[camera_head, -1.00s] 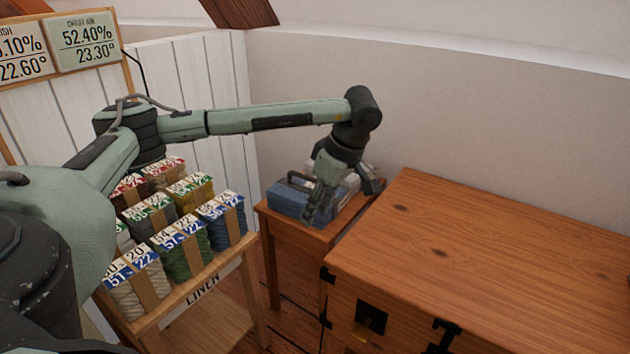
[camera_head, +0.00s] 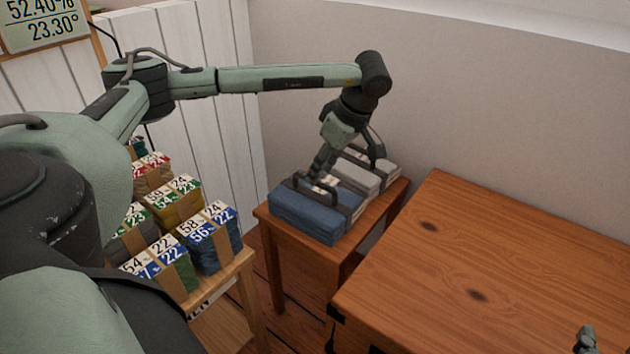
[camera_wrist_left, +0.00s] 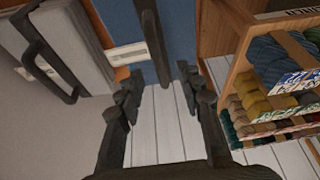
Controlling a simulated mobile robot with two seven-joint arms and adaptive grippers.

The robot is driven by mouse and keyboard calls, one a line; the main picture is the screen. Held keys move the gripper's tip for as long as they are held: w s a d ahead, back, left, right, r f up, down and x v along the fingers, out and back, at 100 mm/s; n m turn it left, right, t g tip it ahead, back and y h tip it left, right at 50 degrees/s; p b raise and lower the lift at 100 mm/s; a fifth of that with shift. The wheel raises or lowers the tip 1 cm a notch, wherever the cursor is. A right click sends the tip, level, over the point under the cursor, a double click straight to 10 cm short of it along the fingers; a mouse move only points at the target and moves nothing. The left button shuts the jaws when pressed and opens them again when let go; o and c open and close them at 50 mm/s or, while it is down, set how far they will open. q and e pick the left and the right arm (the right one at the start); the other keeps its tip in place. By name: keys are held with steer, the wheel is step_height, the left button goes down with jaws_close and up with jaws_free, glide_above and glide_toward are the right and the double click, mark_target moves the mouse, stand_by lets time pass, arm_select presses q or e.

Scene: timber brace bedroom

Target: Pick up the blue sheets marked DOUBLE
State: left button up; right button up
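The blue sheets (camera_head: 306,216) lie as a flat folded bundle with a dark band and a dark handle, at the near left of a small wooden side table (camera_head: 345,262). Any lettering on them is too small to read. My left gripper (camera_head: 345,170) is open and empty, above the back of the blue sheets near the grey bundle. In the left wrist view the blue sheets (camera_wrist_left: 178,35) show beyond the open fingers (camera_wrist_left: 160,95), with a dark handle crossing them. A small part of what looks like my right gripper (camera_head: 586,342) shows at the lower right.
A grey bundle (camera_head: 362,178) with a dark handle lies behind the blue sheets; it also shows in the left wrist view (camera_wrist_left: 65,40). A large wooden chest (camera_head: 480,250) stands right. A rack of yarn bundles (camera_head: 175,205) stands left, under my left arm. Walls close the back.

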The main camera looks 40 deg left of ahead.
mark_target(315, 198)
arm_select(q)
steer(key=shift+x, duration=2.75)
arm_select(e)
steer(key=shift+a+r+t+y, duration=0.25)
steer(key=shift+a+r+t, duration=0.15)
steer(key=shift+r, duration=0.4)
steer(key=shift+a+r+t+y, duration=0.25)
steer(key=shift+a+r+t, duration=0.15)
steer(key=shift+r, duration=0.4)
arm_select(q)
steer(key=shift+f+b, duration=0.2)
steer(key=shift+b, duration=0.1)
jaws_close()
steer(key=shift+w, duration=0.1)
